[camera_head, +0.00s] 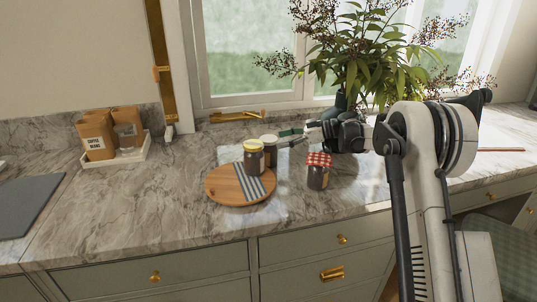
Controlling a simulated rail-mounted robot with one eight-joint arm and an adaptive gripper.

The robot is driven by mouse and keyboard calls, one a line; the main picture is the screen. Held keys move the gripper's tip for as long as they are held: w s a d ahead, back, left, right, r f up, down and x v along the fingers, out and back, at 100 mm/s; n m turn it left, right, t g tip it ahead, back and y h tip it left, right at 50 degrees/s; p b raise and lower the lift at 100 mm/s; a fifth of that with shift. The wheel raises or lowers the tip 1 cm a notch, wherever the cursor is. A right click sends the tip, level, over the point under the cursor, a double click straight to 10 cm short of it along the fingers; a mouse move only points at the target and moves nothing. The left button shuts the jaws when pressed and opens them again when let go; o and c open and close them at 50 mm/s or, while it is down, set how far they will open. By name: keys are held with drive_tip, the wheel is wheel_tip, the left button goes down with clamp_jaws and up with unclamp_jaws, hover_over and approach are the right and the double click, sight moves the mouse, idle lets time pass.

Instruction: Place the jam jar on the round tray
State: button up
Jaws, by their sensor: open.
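The round tray (216,187) is wooden and lies on the counter, with a striped cloth (255,188) across its right side. A dark jar with a yellow lid (254,159) stands upright on the tray. A dark jar with a red checked lid (318,175), which looks like a jam jar, stands upright on the counter to the right of the tray. Another jar (270,151) stands behind the yellow-lidded one, partly hidden. My gripper (294,138) is open, pointing left, behind the red-lidded jar and close to the rear jar. Whether it touches the rear jar is unclear.
A leafy plant (365,55) stands by the window behind my arm. A pale tray with brown packets (132,151) sits at the back left. A grey board (28,205) lies at the left edge. The counter between that board and the round tray is clear.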

sight(269, 139)
drive_tip(key=shift+x, duration=2.9)
drive_tip(key=shift+w, duration=0.1)
clamp_jaws()
drive_tip(key=shift+r, duration=0.15)
